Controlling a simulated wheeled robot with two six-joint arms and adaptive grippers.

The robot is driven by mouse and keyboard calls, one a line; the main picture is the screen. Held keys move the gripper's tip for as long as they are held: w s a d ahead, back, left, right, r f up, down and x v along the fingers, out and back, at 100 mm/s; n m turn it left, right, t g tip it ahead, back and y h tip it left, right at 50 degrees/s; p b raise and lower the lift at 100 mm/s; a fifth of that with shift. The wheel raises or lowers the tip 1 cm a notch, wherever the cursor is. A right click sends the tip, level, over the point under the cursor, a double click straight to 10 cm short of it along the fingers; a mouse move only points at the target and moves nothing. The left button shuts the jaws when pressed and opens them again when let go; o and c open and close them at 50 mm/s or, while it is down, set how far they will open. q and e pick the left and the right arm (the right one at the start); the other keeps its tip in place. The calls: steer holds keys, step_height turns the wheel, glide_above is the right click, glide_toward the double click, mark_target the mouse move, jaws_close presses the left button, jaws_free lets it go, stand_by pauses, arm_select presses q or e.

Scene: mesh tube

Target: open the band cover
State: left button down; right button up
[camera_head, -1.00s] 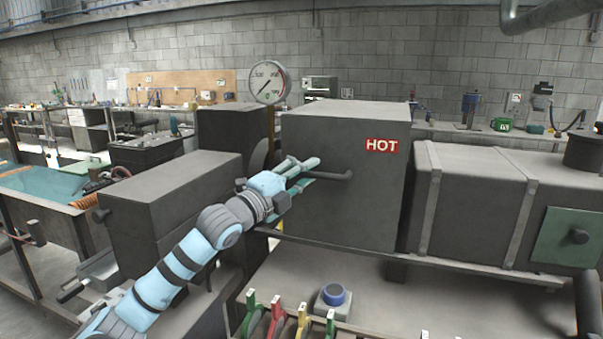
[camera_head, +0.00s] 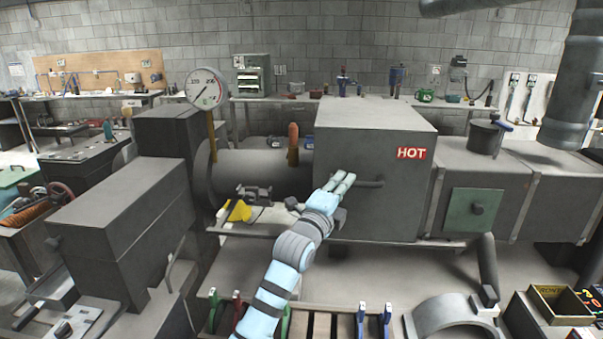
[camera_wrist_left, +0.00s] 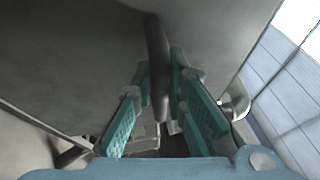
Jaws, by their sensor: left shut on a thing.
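The band cover (camera_head: 375,150) is a large dark grey box with a red HOT label (camera_head: 411,153) on its front. It stands at the middle right of the machine, against the grey housing with the green panel. A dark bar handle (camera_head: 370,184) sticks out from its front. My left gripper (camera_head: 345,181) is shut on this handle. In the left wrist view the handle (camera_wrist_left: 158,65) runs between the two teal fingers. Left of the cover, a grey barrel (camera_head: 255,172) lies bare, with an orange-brown upright piece (camera_head: 293,145) on it. My right gripper is not in view.
A pressure gauge (camera_head: 205,88) stands at the barrel's left end. Grey housing with a green panel (camera_head: 473,215) is at the right. Below are colored-handled tools (camera_head: 361,320), a curved grey half-shell (camera_head: 442,315) and an open box (camera_head: 561,306). The ledge under the barrel has some bare room.

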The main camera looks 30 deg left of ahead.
mark_target(368, 183)
arm_select(q)
steer(key=shift+y, duration=0.3)
steer(key=d, duration=0.1)
steer(key=w+d, duration=0.1)
steer(key=d, duration=0.1)
steer(key=w+d+r, duration=0.1)
steer(key=shift+d, duration=0.15)
steer(key=shift+w+d, duration=0.15)
steer(key=shift+w+d+f, duration=0.1)
steer(key=shift+w+d, duration=0.15)
steer(key=shift+d, duration=0.05)
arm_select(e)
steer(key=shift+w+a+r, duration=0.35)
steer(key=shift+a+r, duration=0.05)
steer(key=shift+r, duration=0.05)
